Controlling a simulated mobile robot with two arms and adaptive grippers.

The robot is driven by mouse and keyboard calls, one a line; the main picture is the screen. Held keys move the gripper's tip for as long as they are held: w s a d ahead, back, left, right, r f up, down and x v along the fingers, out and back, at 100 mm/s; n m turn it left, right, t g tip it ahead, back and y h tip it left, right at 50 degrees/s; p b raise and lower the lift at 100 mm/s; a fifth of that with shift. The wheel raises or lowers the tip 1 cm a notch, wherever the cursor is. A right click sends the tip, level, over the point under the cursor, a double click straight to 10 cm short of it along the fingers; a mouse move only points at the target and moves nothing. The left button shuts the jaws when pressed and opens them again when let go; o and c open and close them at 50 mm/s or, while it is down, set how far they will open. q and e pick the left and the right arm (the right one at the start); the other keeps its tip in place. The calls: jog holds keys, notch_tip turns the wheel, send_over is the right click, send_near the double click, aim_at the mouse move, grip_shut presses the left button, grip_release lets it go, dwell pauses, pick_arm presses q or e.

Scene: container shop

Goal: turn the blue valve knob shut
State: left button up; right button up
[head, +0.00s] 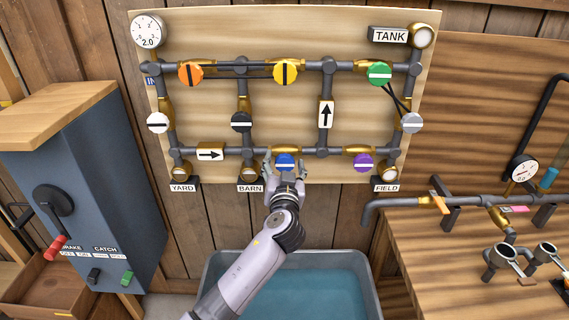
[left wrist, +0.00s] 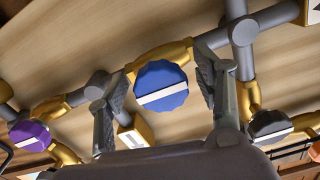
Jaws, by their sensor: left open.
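The blue valve knob (head: 285,160) is on a brass valve in the lower pipe of the wooden panel, between the BARN and FIELD gauges. Its white stripe looks about level, roughly along the pipe. My left gripper (head: 284,168) is in front of it, open, with one finger on each side. The left wrist view shows the blue knob (left wrist: 161,86) between the two spread fingers of the left gripper (left wrist: 160,80), with gaps on both sides. Neither finger appears to touch it. My right gripper is not in view.
A purple knob (head: 364,162) is to the right on the same pipe, and a black knob (head: 241,122) is up to the left. A water-filled tub (head: 213,272) stands below. A blue-grey lever cabinet (head: 112,190) is at left, and a wooden bench (head: 455,275) at right.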

pick_arm(q)
jog(key=shift+c, duration=0.3)
jog(key=c, duration=1.1)
